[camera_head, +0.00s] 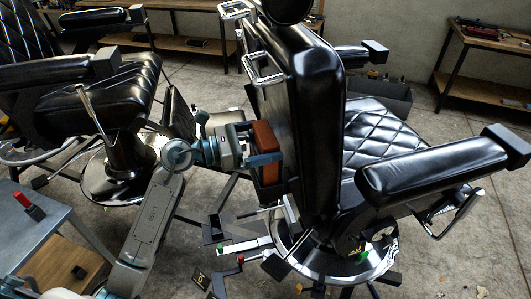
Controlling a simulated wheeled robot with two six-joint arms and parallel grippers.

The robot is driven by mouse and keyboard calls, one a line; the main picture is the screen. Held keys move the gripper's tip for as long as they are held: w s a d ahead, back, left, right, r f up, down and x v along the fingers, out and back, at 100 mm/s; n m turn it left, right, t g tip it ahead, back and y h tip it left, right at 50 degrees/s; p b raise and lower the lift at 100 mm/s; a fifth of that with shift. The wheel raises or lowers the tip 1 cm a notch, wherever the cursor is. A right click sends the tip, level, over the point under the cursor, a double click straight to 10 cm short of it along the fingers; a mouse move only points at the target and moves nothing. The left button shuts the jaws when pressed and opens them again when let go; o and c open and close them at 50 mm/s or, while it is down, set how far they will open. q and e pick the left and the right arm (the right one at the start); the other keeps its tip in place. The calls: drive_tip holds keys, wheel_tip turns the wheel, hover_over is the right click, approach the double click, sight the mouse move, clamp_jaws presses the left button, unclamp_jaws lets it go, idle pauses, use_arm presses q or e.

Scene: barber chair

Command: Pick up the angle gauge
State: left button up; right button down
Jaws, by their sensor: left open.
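No object is clearly readable as the angle gauge. A red-brown block (266,138) stands upright against the rear of the black chair's tall backrest; I cannot tell whether it is the gauge. My left gripper (262,150) is open beside this block. One teal finger crosses in front of the block's lower part; the other finger is partly hidden near its upper left edge. I cannot tell whether the fingers touch it. Silver bars (244,246) with black ends and small green and red parts show low behind the chair. My right gripper is not in view.
The near barber chair (318,125) fills the middle and right. Another black chair (108,90) stands at the left. A grey table (50,235) with a small red item (30,206) is at the lower left. Wooden benches line the back. Bare floor shows at the lower right.

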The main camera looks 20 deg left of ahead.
use_arm(q)
drive_tip(key=shift+w+d, duration=0.25)
drive_tip(key=shift+d, duration=0.1)
drive_tip(key=shift+c, duration=0.4)
drive_tip(key=c, duration=1)
drive_tip(key=shift+a, duration=0.15)
